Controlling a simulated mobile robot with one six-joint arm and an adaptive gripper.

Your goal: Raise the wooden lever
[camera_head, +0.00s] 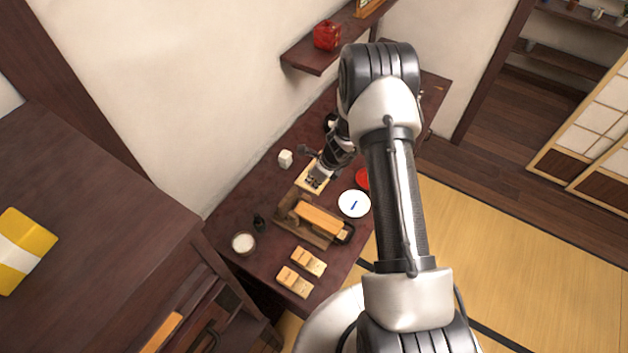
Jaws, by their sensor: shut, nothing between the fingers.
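A light wooden bar (320,219), seemingly the wooden lever, lies low along a brown wooden base (290,222) on the dark table. A dark loop or rounded end shows at the base's right end. My gripper (318,172) is shut and empty. It points down just behind the bar, over or beside a small light wooden box (311,186) with dark contents. Its fingertips are small, and I cannot tell whether they touch the box. The gripper appears apart from the bar. My arm hides part of the table's right side.
A white plate (354,211) with a blue item and a red dish (362,178) stand right of the bar. A white cup (285,159), a bowl (243,243) and a small dark object (259,222) stand left. A wall shelf (308,62) hangs behind.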

